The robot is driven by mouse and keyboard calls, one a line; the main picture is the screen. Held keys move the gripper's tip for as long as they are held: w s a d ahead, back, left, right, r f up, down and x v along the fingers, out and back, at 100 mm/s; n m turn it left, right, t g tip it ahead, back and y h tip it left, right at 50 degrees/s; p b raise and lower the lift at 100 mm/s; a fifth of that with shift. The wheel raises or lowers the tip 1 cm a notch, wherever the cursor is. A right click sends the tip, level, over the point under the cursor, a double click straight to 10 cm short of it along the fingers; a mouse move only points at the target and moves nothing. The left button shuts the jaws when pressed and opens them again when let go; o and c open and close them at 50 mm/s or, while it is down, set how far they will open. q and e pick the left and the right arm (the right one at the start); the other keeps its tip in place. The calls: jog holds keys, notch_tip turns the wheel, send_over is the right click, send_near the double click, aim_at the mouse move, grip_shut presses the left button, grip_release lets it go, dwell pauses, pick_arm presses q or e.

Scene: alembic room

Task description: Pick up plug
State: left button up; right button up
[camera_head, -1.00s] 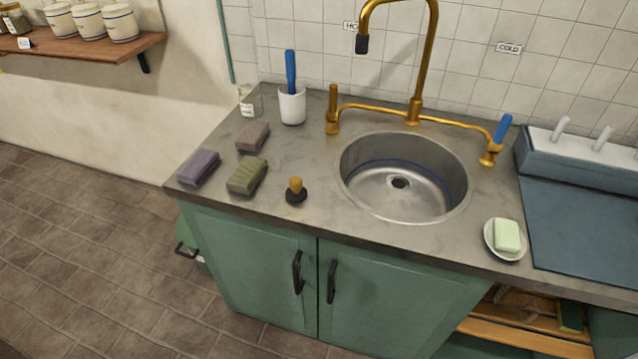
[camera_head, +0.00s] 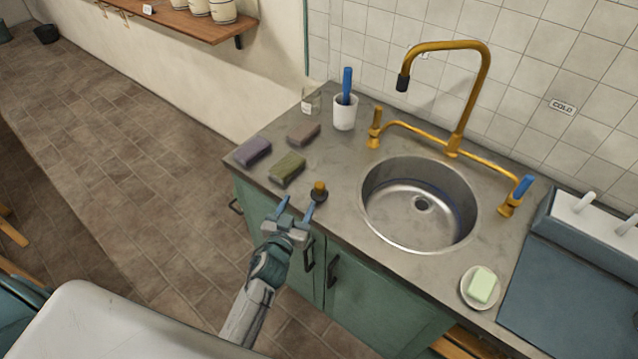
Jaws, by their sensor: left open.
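The plug (camera_head: 319,190) is a small dark disc with a yellow-brown knob. It stands upright on the grey counter (camera_head: 338,222), left of the round steel sink (camera_head: 420,244), near the counter's front edge. My left gripper (camera_head: 296,207) is open and empty, with two blue-grey fingers pointing up the picture. In the picture its right fingertip is just below the plug and overlaps the counter's front edge. I cannot tell whether it touches the plug. My right gripper is not in view.
Several sponges or blocks, one of them green (camera_head: 287,169), lie left of the plug. A white cup (camera_head: 345,113) with a blue-handled tool stands behind. A brass tap (camera_head: 460,100) arches over the sink. A soap dish (camera_head: 467,292) sits at right. Green cupboard doors are below.

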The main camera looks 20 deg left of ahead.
aim_at(322, 182)
pick_arm(q)
jog(key=shift+m+t+h, duration=0.3)
jog(key=shift+m+h, duration=0.2)
jog(key=shift+h, duration=0.3)
jog(key=w+d, duration=0.1)
jog(key=w, duration=0.1)
jog(key=w+d, duration=0.1)
jog(key=w, duration=0.2)
jog(key=shift+w+d+f, duration=0.35)
jog(key=shift+d, duration=0.05)
jog(key=shift+w+d+f, duration=0.1)
jog(key=shift+w, duration=0.5)
jog(key=w, duration=0.1)
jog(key=w+b, duration=0.1)
jog(key=w, duration=0.2)
jog(key=shift+w+f+b, duration=0.15)
jog(key=shift+f+b, duration=0.2)
jog(key=shift+b, duration=0.05)
jog(key=shift+w, duration=0.45)
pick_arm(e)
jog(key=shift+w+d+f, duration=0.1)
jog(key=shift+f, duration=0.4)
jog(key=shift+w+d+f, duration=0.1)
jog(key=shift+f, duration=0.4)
pick_arm(q)
jog(key=shift+s, duration=0.1)
jog(key=c, duration=1.1)
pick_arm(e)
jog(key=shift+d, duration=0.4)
